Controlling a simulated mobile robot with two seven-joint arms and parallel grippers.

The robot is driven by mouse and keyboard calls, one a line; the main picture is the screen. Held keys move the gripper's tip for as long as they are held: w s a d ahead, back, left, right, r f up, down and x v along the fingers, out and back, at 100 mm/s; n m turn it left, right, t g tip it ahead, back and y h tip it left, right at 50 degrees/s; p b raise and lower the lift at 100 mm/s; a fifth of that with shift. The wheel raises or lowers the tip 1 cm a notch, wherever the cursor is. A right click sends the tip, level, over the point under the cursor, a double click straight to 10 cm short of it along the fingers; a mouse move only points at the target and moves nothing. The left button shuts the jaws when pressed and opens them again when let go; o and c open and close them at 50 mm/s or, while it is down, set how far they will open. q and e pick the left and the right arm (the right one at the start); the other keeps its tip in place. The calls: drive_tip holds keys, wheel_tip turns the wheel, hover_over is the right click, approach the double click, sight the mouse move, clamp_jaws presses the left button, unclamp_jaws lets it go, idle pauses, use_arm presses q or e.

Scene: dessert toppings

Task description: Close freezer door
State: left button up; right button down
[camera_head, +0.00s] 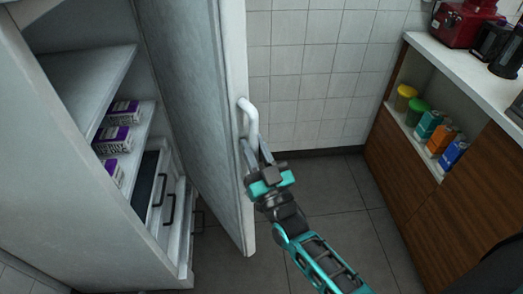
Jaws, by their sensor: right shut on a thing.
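The freezer door (190,85) stands open in the middle of the head view, swung away from the freezer cabinet (70,215) on the left. A white curved handle (246,108) sticks out near the door's free edge. My right gripper (250,145) reaches up from the lower right. Its fingers are shut on the lower part of the door handle. Inside the open cabinet are shelves with several purple and white boxes (119,112), and drawers with dark handles below. My left gripper is not in this view.
A wooden counter (420,190) with a white top stands at the right, with jars and small cartons (430,124) on its shelf. A red appliance (463,22) stands on top. Tiled floor (330,185) is clear between door and counter.

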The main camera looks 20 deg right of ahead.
drive_tip(key=shift+s+a, duration=0.15)
drive_tip(key=shift+a, duration=0.5)
drive_tip(key=c, duration=1.3)
unclamp_jaws()
drive_tip(key=b+v, duration=0.1)
drive_tip(key=v, duration=1.2)
